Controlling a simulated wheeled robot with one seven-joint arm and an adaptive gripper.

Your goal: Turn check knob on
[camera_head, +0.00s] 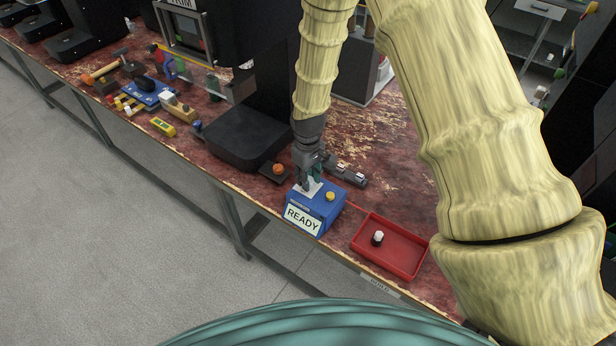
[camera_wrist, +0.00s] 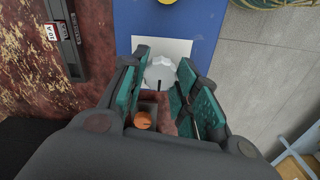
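The blue box (camera_head: 322,212) with a READY sign (camera_head: 302,220) stands at the front edge of the worn red bench. In the wrist view its blue top (camera_wrist: 203,27) carries a white plate (camera_wrist: 180,45) with a pale faceted knob (camera_wrist: 160,72). A dark pointer line on the knob points toward the bottom of the picture. My gripper (camera_head: 309,186) is over the box, pointing down. In the wrist view my gripper's teal fingers (camera_wrist: 162,80) stand apart, one on each side of the knob. I cannot tell whether they press on it.
A yellow button (camera_head: 330,196) is on the box beside the knob. A red tray (camera_head: 408,262) with a black-and-white piece (camera_head: 377,238) lies to the right. An orange knob (camera_head: 278,169) on a dark block and a dark cylindrical tool (camera_head: 347,174) are close by.

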